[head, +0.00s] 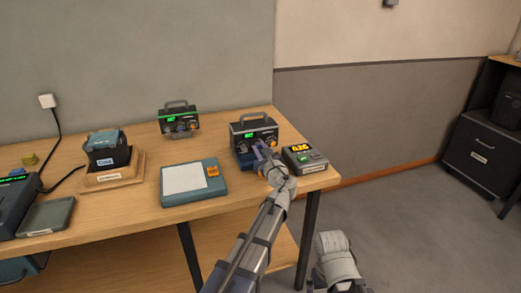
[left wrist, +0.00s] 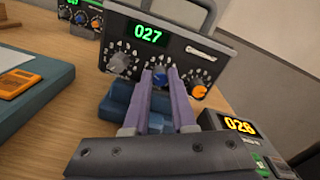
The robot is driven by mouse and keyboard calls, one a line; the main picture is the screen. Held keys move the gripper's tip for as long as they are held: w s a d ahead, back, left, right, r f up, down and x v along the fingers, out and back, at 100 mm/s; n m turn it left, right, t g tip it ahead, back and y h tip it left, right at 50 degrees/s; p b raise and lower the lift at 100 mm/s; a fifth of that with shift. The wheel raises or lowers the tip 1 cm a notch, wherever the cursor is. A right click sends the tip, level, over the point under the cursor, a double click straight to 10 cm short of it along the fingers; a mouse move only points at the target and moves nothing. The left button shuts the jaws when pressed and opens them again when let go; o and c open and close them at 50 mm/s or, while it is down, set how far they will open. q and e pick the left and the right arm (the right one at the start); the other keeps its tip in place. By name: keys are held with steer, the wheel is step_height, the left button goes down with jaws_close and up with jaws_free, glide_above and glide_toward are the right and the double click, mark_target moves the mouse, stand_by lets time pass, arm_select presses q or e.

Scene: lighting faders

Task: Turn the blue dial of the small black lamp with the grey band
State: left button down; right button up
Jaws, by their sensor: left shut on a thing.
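The small black lamp (head: 243,127) stands near the back right of the table, with a carry handle on top and a grey strip along its upper edge. In the left wrist view its front (left wrist: 188,52) has a green display reading 027. Its blue dial (left wrist: 160,76) sits between a grey dial (left wrist: 119,63) and an orange dial (left wrist: 199,91). My left gripper (head: 259,145) reaches the lamp's front; in the left wrist view its two purple fingers (left wrist: 160,73) are shut on the blue dial, one each side.
A similar black unit (head: 179,119) stands farther back left. A meter (head: 303,157) with a yellow display is right of the lamp, near the table's edge. A teal pad (head: 183,195) lies to the left. A blue block (left wrist: 115,103) sits below the lamp's front.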

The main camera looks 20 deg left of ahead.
arm_select(q)
steer(key=shift+n, duration=0.5)
steer(key=c, duration=0.7)
jaws_free()
steer(key=v, duration=0.7)
steer(key=shift+s+d, duration=0.25)
steer(key=shift+s, duration=0.1)
steer(key=shift+f, duration=0.1)
